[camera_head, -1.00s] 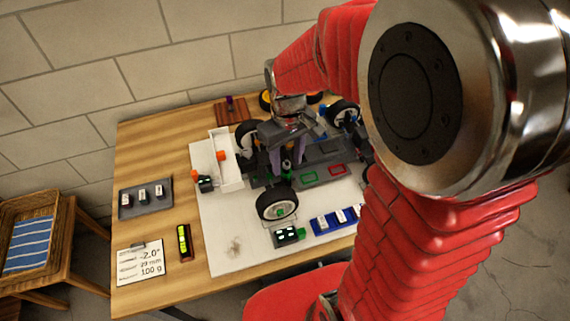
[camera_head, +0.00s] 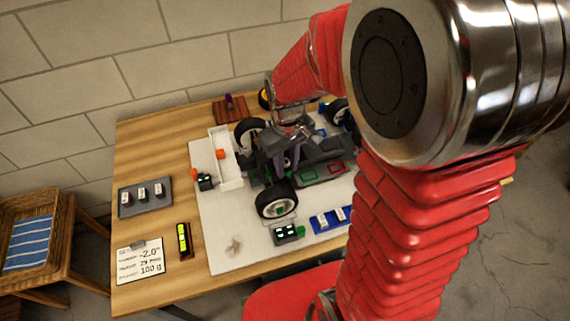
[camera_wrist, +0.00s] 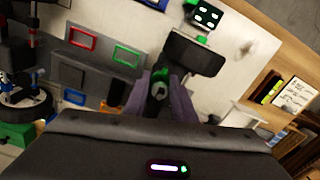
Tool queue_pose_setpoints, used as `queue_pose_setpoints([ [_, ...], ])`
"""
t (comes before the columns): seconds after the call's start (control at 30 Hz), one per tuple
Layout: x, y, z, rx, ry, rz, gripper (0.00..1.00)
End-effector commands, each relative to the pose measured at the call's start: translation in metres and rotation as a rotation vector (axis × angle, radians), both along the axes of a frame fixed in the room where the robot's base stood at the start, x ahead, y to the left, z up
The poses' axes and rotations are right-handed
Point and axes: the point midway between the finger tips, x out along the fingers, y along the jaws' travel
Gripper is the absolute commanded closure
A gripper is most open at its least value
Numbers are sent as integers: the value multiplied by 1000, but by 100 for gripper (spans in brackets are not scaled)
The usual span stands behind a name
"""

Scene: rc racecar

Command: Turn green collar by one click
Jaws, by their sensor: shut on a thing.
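The green collar (camera_wrist: 160,76) is on the dark shaft of a suspension part, seen in the middle of the wrist view. The purple fingers of my gripper (camera_wrist: 160,98) stand on both sides of it and are shut on it. In the head view, my gripper (camera_head: 284,158) points down over the car's near front corner, behind the front wheel (camera_head: 277,202). There the collar is hidden by the gripper and wheel. The racecar (camera_head: 318,172) stands on a white board. The same wheel (camera_wrist: 194,54) shows dark beyond the collar in the wrist view.
A small display box (camera_head: 287,233) and a blue tray (camera_head: 330,219) lie before the car. A grey tray (camera_head: 145,198), a yellow level (camera_head: 184,241) and a clipboard (camera_head: 140,263) are at the left. My arm covers the table's right side.

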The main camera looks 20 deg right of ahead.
Motion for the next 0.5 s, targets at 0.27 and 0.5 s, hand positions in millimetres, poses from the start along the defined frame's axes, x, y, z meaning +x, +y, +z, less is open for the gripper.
queue_pose_setpoints([
  [0.27,0,2,0,0,0,-1,99],
  [0.5,0,-1,0,-1,-1,-17,99],
])
